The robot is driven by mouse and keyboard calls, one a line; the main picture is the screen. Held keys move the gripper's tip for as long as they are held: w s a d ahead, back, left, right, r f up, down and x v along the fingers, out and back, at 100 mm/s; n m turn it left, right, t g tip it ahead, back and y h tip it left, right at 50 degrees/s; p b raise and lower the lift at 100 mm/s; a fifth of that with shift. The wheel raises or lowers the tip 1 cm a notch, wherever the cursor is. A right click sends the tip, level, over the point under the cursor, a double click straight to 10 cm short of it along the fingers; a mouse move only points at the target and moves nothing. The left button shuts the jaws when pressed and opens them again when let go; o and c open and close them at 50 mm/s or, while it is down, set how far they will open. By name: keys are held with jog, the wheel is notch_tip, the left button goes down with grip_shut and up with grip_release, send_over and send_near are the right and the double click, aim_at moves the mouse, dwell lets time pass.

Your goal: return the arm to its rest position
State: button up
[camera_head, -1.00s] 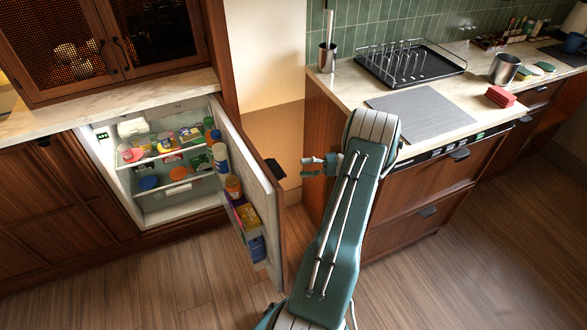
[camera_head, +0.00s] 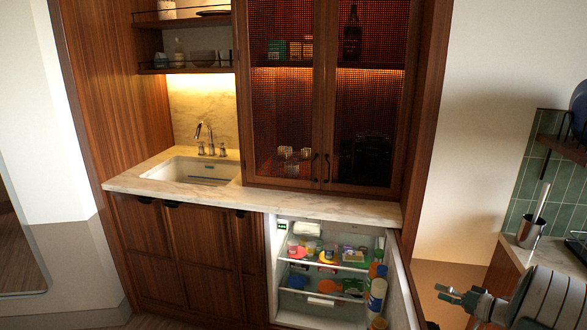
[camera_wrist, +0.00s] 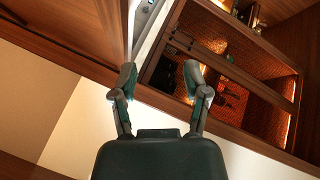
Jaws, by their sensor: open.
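My gripper (camera_head: 461,297) shows at the lower right of the head view, to the right of the open fridge, with my arm link beside it at the right edge. In the wrist view my gripper (camera_wrist: 160,78) has its two fingers apart with nothing between them. It touches nothing that I can see. Past the fingers, the wrist view shows the mesh-fronted cabinet (camera_wrist: 225,75) at a tilt.
The small fridge (camera_head: 345,240) stands open with food on its shelves, its door (camera_head: 402,290) swung out at the right. A marble counter (camera_head: 300,204) with a sink (camera_head: 205,171) runs left. A second counter (camera_head: 515,252) with a metal cup (camera_head: 530,232) stands at the right.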

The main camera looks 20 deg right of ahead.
jog(key=w+a+r+n+h, duration=0.1)
jog(key=w+a+r+h, duration=0.45)
jog(key=r, duration=0.35)
jog(key=w+a+r+n+h, duration=0.1)
jog(key=w+a+r+h, duration=0.3)
jog(key=w+r, duration=0.4)
jog(key=s+a+r+g+h, duration=0.1)
jog(key=s+a+r, duration=0.2)
jog(key=a, duration=0.2)
jog(key=s+a+r+g+h, duration=0.1)
jog(key=s+a+r, duration=0.2)
jog(key=a, duration=0.3)
jog(key=s+a+f+n+g+y, duration=0.2)
jog(key=s+a+f+n+g, duration=0.1)
jog(key=s+a, duration=0.8)
jog(key=s+a+f+n+g+y, duration=0.2)
jog(key=s+a+f+g+y, duration=0.1)
jog(key=s+a, duration=0.9)
jog(key=shift+a+f+n+g, duration=0.3)
jog(key=shift+f+n+g, duration=0.1)
jog(key=shift+g, duration=0.1)
jog(key=shift+s, duration=0.1)
